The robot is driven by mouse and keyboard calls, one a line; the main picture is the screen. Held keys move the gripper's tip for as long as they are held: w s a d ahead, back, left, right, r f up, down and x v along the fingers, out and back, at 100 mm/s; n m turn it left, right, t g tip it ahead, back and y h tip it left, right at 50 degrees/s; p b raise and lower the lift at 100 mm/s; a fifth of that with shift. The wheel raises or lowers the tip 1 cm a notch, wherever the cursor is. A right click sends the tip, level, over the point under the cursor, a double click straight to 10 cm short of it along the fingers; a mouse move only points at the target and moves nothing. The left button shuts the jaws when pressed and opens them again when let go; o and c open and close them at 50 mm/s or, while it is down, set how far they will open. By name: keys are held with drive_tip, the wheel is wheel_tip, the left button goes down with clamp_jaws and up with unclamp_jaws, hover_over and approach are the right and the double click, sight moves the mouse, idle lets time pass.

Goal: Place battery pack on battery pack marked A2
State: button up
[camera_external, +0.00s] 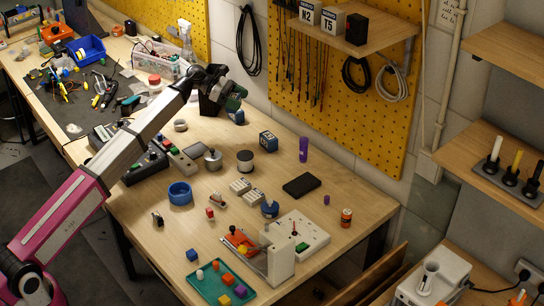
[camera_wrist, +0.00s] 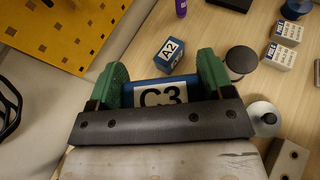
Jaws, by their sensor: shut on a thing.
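My gripper (camera_wrist: 164,82) has green fingertips and is shut on a blue battery pack with a white label reading C3 (camera_wrist: 158,97). In the external view, my gripper (camera_external: 232,98) is above the back of the bench, with a blue bit of the held pack (camera_external: 236,117) showing below it. The dark blue battery pack marked A2 (camera_wrist: 169,54) stands on the bench just beyond the fingertips in the wrist view, apart from the held pack. It also shows in the external view (camera_external: 268,141), to the lower right of my gripper. The lower part of the C3 pack is hidden by my gripper.
A dark-topped cylinder (camera_wrist: 241,60) stands right of A2, with two small white blocks (camera_external: 246,191) farther off. A purple cylinder (camera_external: 303,149) stands right of A2. The yellow pegboard (camera_external: 335,90) rises behind. A shelf (camera_external: 365,32) holds boxes marked N2 and T5.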

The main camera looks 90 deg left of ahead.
drive_tip(key=w+r+m+h, duration=0.1)
drive_tip(key=r+m+h, duration=0.1)
hover_over(273, 137)
drive_tip(key=shift+g+h, duration=0.3)
drive_tip(key=shift+g, duration=0.1)
wheel_tip(273, 137, down, 7)
drive_tip(key=shift+f, duration=2.05)
drive_tip(key=o, duration=1)
drive_tip(key=shift+f, duration=0.1)
drive_tip(key=v, duration=1.2)
drive_tip(key=shift+d+r, duration=0.1)
drive_tip(key=shift+r, duration=0.1)
